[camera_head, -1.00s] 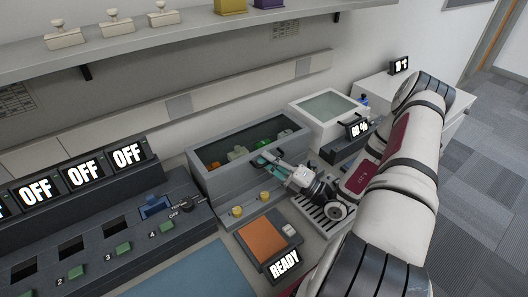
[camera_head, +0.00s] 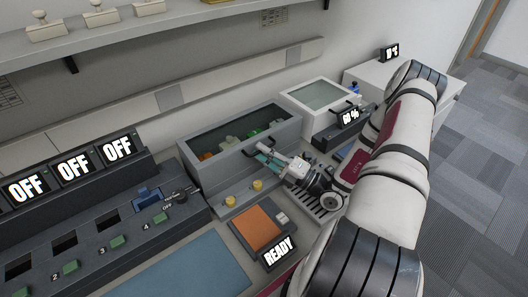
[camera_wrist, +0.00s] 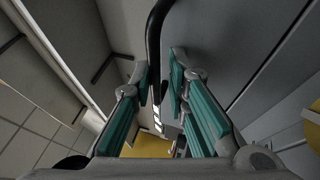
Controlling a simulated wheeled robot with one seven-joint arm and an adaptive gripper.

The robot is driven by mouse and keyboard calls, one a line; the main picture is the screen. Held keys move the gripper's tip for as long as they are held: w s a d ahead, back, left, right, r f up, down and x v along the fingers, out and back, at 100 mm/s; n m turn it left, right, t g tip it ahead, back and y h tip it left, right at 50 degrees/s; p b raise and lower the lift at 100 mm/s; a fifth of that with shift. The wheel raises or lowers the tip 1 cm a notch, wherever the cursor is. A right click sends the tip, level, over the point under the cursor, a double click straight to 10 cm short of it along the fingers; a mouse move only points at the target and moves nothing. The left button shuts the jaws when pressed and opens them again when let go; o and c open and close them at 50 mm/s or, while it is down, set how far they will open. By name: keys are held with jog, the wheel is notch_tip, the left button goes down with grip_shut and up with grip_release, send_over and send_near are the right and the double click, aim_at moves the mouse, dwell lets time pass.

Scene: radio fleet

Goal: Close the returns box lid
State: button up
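A grey box (camera_head: 227,181) with a dark see-through top stands in the middle of the bench in the head view. Orange, pale and green items show inside it. No label tells me whether this is the returns box. My gripper (camera_head: 262,153) is at the front right of this box, close to its front edge. In the wrist view my gripper (camera_wrist: 163,75) has its teal fingers apart, with a curved black bar (camera_wrist: 153,45) between them. A gap shows beside the right finger. Whether the lid is fully down is unclear.
A white box (camera_head: 290,99) with a glass top and a 60 % display (camera_head: 350,117) stand behind to the right. Yellow knobs (camera_head: 230,202), an orange pad (camera_head: 256,228) and a READY display (camera_head: 279,252) lie in front. A switch panel (camera_head: 120,225) fills the left.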

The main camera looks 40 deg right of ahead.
jog(key=s+d, duration=0.5)
jog(key=s, duration=0.7)
jog(key=shift+d+f, duration=0.15)
jog(key=shift+f, duration=0.05)
dwell(0.4)
